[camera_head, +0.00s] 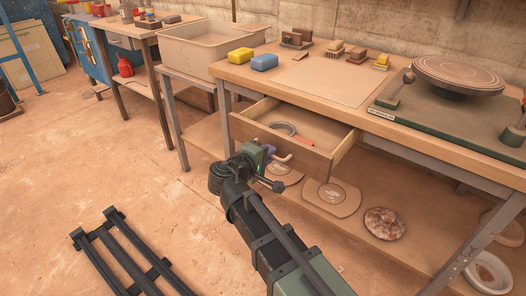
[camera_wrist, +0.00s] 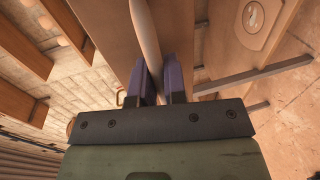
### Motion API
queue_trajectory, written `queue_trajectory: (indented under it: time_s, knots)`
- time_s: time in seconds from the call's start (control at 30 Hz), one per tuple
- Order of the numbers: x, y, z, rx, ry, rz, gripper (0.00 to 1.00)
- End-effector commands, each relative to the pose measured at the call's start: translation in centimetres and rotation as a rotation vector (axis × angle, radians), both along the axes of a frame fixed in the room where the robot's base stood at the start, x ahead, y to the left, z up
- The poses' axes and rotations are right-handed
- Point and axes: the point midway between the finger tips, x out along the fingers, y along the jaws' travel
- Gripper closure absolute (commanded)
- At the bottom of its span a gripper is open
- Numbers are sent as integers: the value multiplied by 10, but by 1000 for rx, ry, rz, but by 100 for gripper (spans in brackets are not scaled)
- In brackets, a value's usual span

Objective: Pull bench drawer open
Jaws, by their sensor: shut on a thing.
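The bench drawer (camera_head: 322,159) is pulled part way out from under the wooden bench top, and its inside shows. A ring-shaped thing (camera_head: 283,129) and a reddish item lie in it. My gripper (camera_head: 269,153) is at the drawer's front. In the wrist view, its two purple fingers (camera_wrist: 163,78) are shut on the pale bar handle (camera_wrist: 148,42) of the drawer. The handle's end (camera_head: 285,158) shows beside the gripper in the head view.
A lower shelf (camera_head: 345,228) holds plates and discs. A plastic tub (camera_head: 205,47) stands left.

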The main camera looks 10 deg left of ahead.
Motion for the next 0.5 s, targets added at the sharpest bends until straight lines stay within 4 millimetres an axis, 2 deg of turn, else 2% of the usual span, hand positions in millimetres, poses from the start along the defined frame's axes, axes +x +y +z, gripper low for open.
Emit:
queue_trajectory:
  time_s: [0.27,0.3,0.43,0.5]
  knots:
    - [0,0,0,0,0,0,100]
    - [0,0,0,0,0,0,83]
    - [0,0,0,0,0,0,63]
    - [0,0,0,0,0,0,63]
